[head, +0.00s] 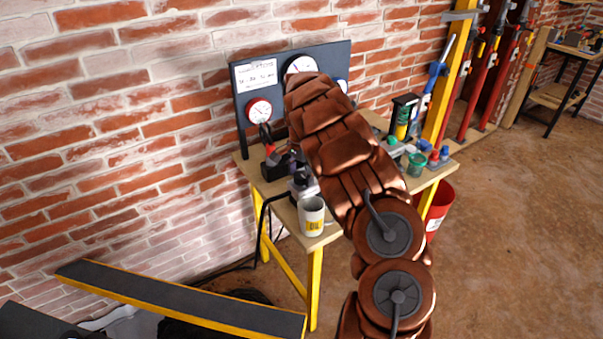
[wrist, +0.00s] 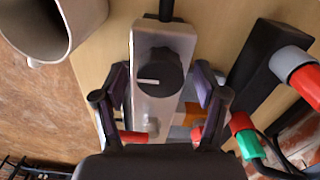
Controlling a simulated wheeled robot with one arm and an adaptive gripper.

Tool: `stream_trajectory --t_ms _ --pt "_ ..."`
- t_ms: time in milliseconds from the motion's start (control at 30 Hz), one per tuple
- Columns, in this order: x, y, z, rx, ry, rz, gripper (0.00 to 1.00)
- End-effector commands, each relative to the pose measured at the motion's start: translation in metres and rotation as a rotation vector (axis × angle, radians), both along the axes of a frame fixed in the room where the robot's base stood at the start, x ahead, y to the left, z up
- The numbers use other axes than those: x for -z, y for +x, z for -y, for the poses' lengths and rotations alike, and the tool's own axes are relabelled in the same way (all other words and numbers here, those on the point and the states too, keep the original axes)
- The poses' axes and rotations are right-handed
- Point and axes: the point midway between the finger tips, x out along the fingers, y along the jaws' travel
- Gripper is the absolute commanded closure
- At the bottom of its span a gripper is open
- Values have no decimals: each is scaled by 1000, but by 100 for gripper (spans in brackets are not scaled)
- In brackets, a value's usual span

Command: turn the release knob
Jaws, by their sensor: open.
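The release knob (wrist: 162,75) is black and round with a white pointer line that points left in the wrist view. It sits on a grey metal block (wrist: 150,38) on the wooden bench. My gripper (wrist: 161,88) is open, with its two dark fingers apart on the left and right of the block and knob. I cannot tell whether either finger touches them. In the head view my arm covers much of the bench, and I cannot make out the knob there.
A black block with a red-and-grey part (wrist: 297,72) lies right of the knob. A gauge panel (head: 262,78) stands behind.

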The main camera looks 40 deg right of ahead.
Motion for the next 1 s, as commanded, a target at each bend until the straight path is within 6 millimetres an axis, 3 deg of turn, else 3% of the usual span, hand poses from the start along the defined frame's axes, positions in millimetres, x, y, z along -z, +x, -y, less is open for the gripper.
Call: stream_trajectory --t_ms 200,767,1000 --pt "0 0 0 0 -1 1 28" --pt "0 0 0 0 -1 1 86" --pt "1 0 0 -16 0 1 88"
